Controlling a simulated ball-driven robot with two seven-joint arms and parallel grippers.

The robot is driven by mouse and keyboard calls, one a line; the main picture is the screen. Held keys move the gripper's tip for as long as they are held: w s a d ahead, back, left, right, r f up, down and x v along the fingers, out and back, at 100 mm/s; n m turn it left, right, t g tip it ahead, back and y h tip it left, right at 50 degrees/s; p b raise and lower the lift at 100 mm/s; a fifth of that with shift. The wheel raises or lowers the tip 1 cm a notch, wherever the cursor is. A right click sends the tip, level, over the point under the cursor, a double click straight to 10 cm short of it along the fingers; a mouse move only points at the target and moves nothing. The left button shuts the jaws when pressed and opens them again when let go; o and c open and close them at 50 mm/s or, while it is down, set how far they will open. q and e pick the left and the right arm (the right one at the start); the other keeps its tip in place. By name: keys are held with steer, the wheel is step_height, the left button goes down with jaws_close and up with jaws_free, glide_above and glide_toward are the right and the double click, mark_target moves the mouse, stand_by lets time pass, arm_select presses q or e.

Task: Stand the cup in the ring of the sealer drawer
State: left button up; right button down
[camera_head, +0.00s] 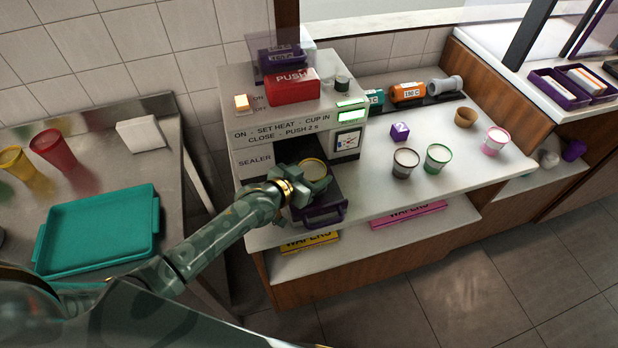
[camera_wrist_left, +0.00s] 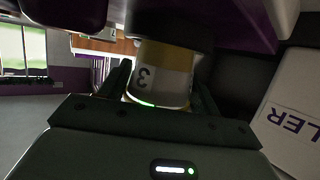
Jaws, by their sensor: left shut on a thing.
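The cup (camera_head: 313,169) is white and yellow and is at the sealer drawer's opening. In the left wrist view the cup (camera_wrist_left: 160,78) lies between my fingers and shows a "3". My left gripper (camera_head: 303,188) is shut on it, over the drawer. The purple drawer (camera_head: 325,211) is pulled out of the sealer (camera_head: 252,160). The drawer's ring is hidden by the cup and my gripper, so I cannot tell whether the cup is inside it. My right gripper is not in view.
A teal tray (camera_head: 100,232) lies on the steel table at left. Wafer boxes sit on the shelf below.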

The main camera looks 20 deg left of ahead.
arm_select(q)
steer(key=shift+d+r, duration=0.1)
steer(key=shift+s, duration=0.1)
steer(key=o, duration=1.1)
steer(key=shift+c, duration=0.2)
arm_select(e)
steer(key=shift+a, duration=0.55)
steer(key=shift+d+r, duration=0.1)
arm_select(q)
steer(key=shift+s+a+r, duration=0.1)
steer(key=shift+s+a, duration=0.1)
steer(key=shift+s, duration=0.05)
steer(key=p+v, duration=0.2)
steer(key=v, duration=0.9)
steer(key=shift+s+p, duration=0.15)
steer(key=shift+p, duration=0.25)
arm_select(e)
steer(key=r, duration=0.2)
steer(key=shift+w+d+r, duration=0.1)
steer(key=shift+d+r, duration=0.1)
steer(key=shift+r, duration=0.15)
